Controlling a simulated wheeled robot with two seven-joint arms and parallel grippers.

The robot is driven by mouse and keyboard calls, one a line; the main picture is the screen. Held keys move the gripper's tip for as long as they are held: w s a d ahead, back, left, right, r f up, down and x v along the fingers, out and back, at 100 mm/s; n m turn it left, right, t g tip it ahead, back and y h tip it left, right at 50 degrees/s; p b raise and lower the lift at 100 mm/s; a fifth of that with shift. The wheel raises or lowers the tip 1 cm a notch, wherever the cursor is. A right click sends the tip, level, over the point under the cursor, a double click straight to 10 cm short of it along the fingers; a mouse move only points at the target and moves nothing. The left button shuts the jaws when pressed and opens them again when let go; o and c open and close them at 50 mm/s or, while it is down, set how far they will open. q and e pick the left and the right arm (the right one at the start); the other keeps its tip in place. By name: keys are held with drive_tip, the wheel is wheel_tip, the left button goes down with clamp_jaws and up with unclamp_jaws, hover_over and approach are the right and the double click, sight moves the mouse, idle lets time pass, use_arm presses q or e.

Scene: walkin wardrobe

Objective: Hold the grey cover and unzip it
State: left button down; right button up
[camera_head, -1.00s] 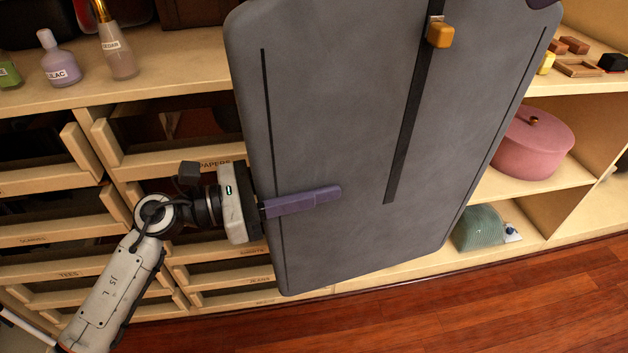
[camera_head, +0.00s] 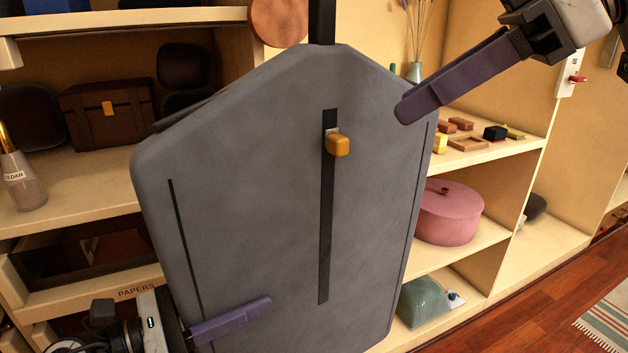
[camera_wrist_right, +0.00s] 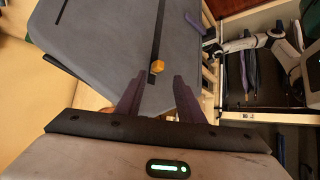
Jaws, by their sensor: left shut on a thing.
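The grey cover (camera_head: 265,215) hangs upright in the middle of the head view. A dark zip strip (camera_head: 325,230) runs down its front, with an orange pull (camera_head: 338,145) near the strip's top end. My left gripper (camera_head: 232,322) is shut on the cover's lower left edge, one purple finger lying across the front. My right gripper (camera_head: 412,105) is in front of the cover's upper right, apart from the pull. In the right wrist view its two fingers (camera_wrist_right: 158,95) are spread, with the pull (camera_wrist_right: 157,67) beyond the gap between them.
Shelves stand behind the cover. A pink round box (camera_head: 450,215), a green domed thing (camera_head: 425,300) and small wooden pieces (camera_head: 468,145) sit on the right. A perfume bottle (camera_head: 22,182) and a brown chest (camera_head: 108,115) are on the left.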

sight(345, 141)
drive_tip(key=s+a+f+m+t+h, duration=0.2)
drive_tip(key=s+a+m+t+h, duration=0.1)
drive_tip(key=s+m+t, duration=0.4)
drive_tip(key=shift+t, duration=0.3)
drive_tip(key=x, duration=1.1)
drive_tip(key=shift+w+r, duration=0.1)
drive_tip(key=shift+w, duration=0.3)
clamp_jaws()
